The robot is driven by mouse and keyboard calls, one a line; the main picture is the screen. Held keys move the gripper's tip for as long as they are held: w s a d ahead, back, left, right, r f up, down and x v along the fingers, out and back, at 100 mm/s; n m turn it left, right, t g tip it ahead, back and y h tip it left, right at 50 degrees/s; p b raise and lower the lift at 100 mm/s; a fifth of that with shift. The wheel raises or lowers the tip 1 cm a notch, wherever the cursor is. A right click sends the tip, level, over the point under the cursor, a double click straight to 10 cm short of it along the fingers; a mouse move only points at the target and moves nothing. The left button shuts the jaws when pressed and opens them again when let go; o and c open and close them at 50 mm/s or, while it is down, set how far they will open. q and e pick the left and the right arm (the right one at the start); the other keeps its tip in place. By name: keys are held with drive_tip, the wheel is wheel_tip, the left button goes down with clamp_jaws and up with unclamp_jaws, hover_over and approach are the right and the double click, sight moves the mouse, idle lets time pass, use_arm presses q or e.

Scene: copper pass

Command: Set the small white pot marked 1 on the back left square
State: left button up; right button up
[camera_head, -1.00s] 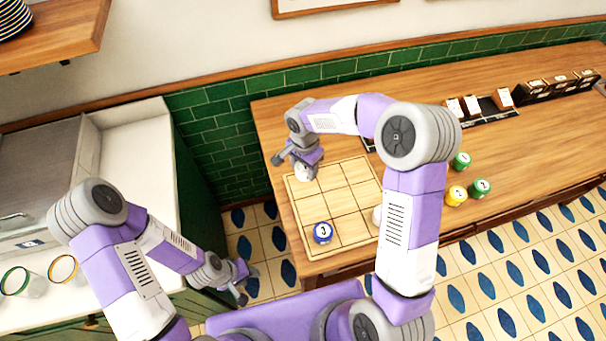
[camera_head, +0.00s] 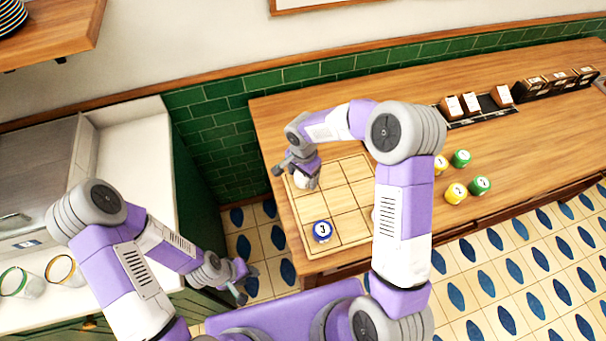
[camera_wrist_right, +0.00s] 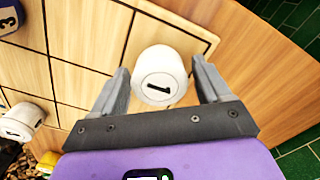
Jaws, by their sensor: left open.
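The small white pot marked 1 (camera_wrist_right: 158,78) stands on the back left square of the wooden grid board (camera_head: 349,232). It also shows in the head view (camera_head: 300,182), partly hidden by my right gripper (camera_head: 302,170). In the right wrist view my right gripper (camera_wrist_right: 160,88) is open, with a finger on each side of the pot and narrow gaps showing. A second white pot marked 1 (camera_wrist_right: 22,121) is on the board's right side, mostly hidden behind my right arm in the head view. My left gripper (camera_head: 242,283) is open and empty, left of the counter.
A blue pot marked 3 (camera_head: 321,231) stands on the front left square. Green (camera_head: 461,158) and yellow (camera_head: 455,193) pots stand on the counter right of the board. A dark rack with cards (camera_head: 480,107) is behind them. The board's middle squares are clear.

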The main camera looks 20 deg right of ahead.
drive_tip(key=shift+o, duration=0.3)
drive_tip(key=shift+r+p, duration=0.25)
drive_tip(key=shift+p, duration=0.05)
wheel_tip(320, 180, up, 12)
drive_tip(key=shift+p, duration=0.35)
drive_tip(key=shift+f, duration=0.1)
